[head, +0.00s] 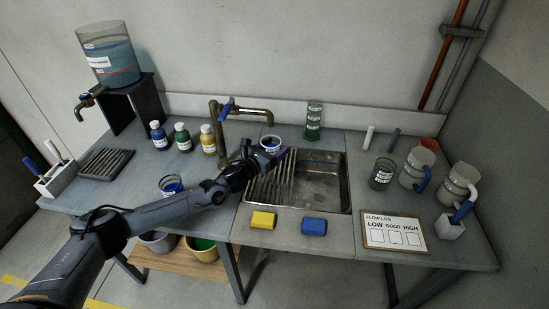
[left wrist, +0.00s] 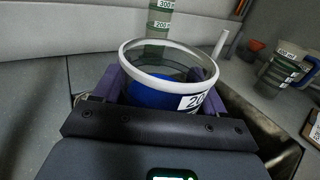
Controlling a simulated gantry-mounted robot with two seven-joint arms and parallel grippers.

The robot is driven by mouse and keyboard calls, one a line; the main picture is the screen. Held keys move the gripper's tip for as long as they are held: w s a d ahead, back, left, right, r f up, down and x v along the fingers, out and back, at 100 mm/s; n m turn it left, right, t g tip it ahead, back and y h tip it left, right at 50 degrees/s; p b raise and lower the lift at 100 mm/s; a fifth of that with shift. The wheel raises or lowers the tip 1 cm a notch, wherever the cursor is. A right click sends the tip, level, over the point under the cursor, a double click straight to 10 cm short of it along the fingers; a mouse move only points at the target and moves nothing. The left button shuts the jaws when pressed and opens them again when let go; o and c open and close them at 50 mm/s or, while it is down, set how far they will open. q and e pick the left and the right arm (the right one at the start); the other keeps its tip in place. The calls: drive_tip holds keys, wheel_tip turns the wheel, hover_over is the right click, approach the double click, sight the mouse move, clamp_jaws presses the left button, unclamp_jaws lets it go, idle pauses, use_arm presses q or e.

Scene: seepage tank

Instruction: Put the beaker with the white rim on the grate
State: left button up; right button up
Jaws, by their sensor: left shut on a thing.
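The beaker with the white rim (head: 270,141) is at the back edge of the sink, partly hidden by my left gripper (head: 266,157). In the left wrist view the white-rimmed beaker (left wrist: 168,62) sits upright between the purple fingers, with blue at its bottom and a white label. The left gripper is shut on it. The slatted grate (head: 270,183) covers the left part of the sink, just in front of the beaker. I cannot tell how high the beaker is held. A second dark slatted rack (head: 105,163) lies at the far left of the bench. My right gripper is out of view.
A tap (head: 250,111) stands behind the sink, left of the beaker. A green graduated cylinder (head: 313,122) stands behind the sink. Another beaker (head: 171,187) is beside my left arm. A yellow sponge (head: 263,220) and a blue sponge (head: 313,227) lie at the front edge.

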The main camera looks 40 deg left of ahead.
use_arm(q)
drive_tip(key=shift+f+b, duration=0.5)
drive_tip(key=shift+f, duration=1.55)
drive_tip(key=shift+f, duration=0.1)
drive_tip(key=o, duration=1)
drive_tip(key=shift+o, duration=0.2)
